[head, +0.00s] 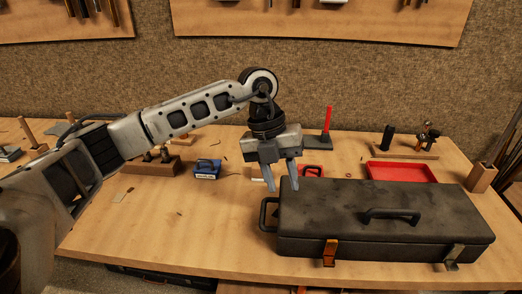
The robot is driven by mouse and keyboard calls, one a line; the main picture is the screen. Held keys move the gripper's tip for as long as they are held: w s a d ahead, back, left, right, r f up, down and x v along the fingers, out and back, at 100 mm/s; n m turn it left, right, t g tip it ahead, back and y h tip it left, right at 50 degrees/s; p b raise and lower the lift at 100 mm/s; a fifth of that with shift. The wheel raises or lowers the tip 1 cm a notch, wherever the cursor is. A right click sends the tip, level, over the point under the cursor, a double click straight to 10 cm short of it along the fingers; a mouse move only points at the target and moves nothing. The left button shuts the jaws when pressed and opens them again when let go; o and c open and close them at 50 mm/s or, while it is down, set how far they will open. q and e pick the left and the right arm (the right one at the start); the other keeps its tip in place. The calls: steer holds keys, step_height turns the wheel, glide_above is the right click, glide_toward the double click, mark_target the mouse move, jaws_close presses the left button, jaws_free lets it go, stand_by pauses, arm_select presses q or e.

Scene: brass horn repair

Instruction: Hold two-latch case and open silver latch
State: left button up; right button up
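The dark two-latch case (345,212) lies closed on the workbench at the right of the head view, with a handle (391,216) on its lid and another on its left end (265,213). An orange latch (330,252) is on the front at left. The silver latch (453,255) is on the front at right. My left gripper (281,186) points down above the bench, near the case's back left corner. Its fingers are apart and nothing shows between them. Whether it touches the case I cannot tell. My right gripper is not in view.
Behind the case are a red tray (401,172), a red upright tool on a dark base (328,125) and a wooden block (482,179). A small blue box (207,168) stands left of my gripper. The bench (170,235) is clear at front left.

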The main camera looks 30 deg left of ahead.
mark_target(264, 202)
arm_select(q)
steer(key=w+a+r+n+y, duration=0.1)
steer(key=w+a+r+y, duration=0.15)
steer(key=a, duration=0.35)
steer(key=shift+t+y, duration=0.25)
steer(key=shift+t, duration=0.05)
steer(key=f, duration=1.5)
steer(key=shift+d+f, duration=0.2)
steer(key=shift+d, duration=0.1)
jaws_close()
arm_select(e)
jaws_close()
